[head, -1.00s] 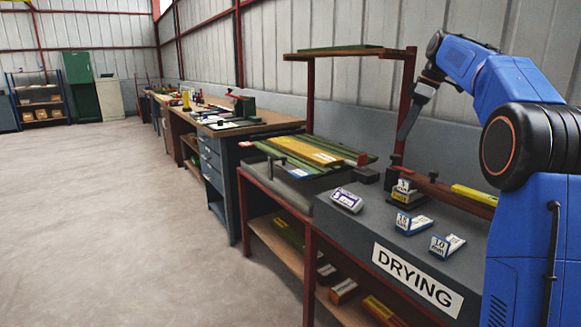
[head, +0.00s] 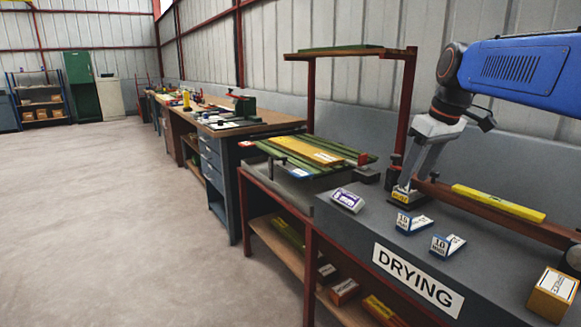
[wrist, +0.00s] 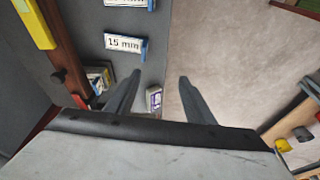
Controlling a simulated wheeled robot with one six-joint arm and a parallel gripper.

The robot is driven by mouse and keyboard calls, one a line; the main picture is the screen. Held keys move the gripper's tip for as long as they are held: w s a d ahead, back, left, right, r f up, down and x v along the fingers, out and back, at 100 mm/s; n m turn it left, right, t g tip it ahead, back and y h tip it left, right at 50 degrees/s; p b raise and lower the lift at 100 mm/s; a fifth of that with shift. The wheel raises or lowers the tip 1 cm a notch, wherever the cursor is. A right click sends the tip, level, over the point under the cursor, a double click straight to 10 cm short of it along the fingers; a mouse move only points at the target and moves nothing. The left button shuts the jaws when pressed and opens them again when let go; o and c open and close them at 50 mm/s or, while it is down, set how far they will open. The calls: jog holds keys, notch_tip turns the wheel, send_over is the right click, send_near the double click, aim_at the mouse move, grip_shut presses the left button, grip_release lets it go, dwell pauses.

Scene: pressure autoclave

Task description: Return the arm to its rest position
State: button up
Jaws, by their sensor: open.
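My blue arm (head: 525,70) reaches in from the right in the head view, above the grey bench top marked DRYING (head: 417,281). My gripper (head: 412,178) points down over the back of that bench, close to a small yellow-labelled block (head: 402,197). In the wrist view my gripper (wrist: 157,85) has its two fingers spread apart with nothing between them. A small white and purple box (wrist: 154,99) shows below and between the fingers. I cannot tell from the head view whether the fingers touch the yellow-labelled block.
Blue-and-white signs (head: 412,223) and a yellow box (head: 552,295) stand on the bench. A yellow level (head: 497,203) lies on the brown rail behind. Green and yellow bars (head: 310,153) lie on the rack to the left. The floor (head: 120,220) at left is clear.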

jog(key=s+a+f+m+t+h, duration=0.1)
jog(key=s+f+m, duration=0.4)
jog(key=s+f, duration=1.7)
jog(key=s, duration=0.4)
jog(key=shift+f+m+t+h, duration=0.3)
jog(key=shift+f+t, duration=0.1)
jog(key=shift+s+a, duration=0.1)
